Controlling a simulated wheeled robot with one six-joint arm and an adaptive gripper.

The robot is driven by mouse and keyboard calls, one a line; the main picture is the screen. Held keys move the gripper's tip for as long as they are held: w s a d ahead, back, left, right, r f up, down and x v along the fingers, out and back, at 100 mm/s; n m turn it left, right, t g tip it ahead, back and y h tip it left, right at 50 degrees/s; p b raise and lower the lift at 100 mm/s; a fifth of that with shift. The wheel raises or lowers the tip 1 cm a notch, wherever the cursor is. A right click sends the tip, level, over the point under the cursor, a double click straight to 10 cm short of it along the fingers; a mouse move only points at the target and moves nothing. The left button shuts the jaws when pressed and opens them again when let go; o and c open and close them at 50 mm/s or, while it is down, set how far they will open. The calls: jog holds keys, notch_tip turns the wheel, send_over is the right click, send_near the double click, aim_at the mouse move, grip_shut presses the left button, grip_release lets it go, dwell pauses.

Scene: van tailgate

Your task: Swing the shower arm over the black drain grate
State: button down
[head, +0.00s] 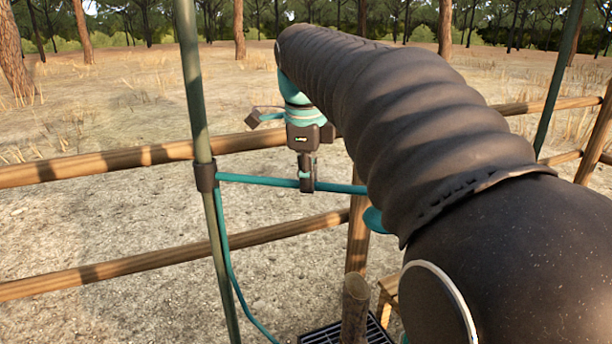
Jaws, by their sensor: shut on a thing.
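The shower arm (250,180) is a thin teal bar. It runs nearly level to the right from a dark collar on a green pole (222,255). My gripper (307,184) hangs down and is shut on the bar around its middle. At the bar's right end is a teal piece that looks like the shower head (375,220), partly hidden by my arm. The black drain grate (320,336) lies on the ground at the bottom edge, cut off by the frame and partly covered by a wooden post. The shower head shows above and slightly right of the visible grate.
A teal hose (232,275) hangs from the collar down the pole. A short round wooden post (355,305) stands in front of the grate, with a wooden stool-like piece (388,285) beside it. A rail fence (100,165) crosses behind. My arm hides much of the right side.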

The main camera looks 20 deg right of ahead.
jog(key=c, duration=1.1)
grip_release()
notch_tip(320, 180, up, 12)
jog(key=s+a, duration=0.1)
jog(key=s, duration=0.1)
jog(key=shift+a, duration=0.2)
jog(key=shift+f, duration=0.15)
jog(key=s+a+f+n+t, duration=0.1)
jog(key=s+a+f+n, duration=0.1)
jog(key=s+f+n, duration=0.3)
jog(key=s+a+f+n+t, duration=0.1)
jog(key=s+a+f+n, duration=0.1)
jog(key=s+f+n, duration=0.4)
jog(key=s+a+f+n+t+y, duration=0.1)
jog(key=s+f+n, duration=0.4)
jog(key=f+n, duration=0.9)
notch_tip(320, 180, down, 4)
jog(key=shift+s+a+r+t, duration=0.15)
jog(key=shift+s+a+t, duration=0.25)
jog(key=shift+a, duration=0.15)
